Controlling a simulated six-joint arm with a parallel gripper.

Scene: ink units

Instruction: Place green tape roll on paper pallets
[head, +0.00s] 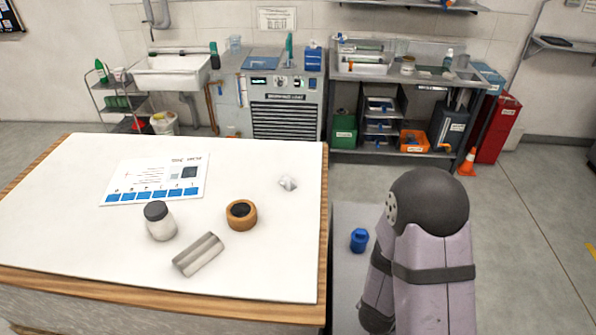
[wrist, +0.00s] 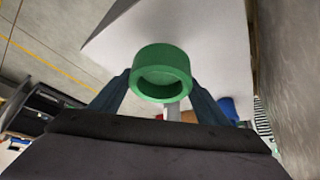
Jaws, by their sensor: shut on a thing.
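The green tape roll (wrist: 161,60) is in the wrist view, between the two fingers of my gripper (wrist: 160,84), which is shut on it. The roll's ring opening faces the camera. A pale flat surface (wrist: 215,38) lies behind the roll; the gap between them is hard to judge. In the head view, a broad white top (head: 75,235) with a wooden edge fills the left; I cannot tell if this is the paper pallets. My gripper and the green roll do not show in the head view.
A blue object (head: 359,240) sits on a grey surface beside my arm.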

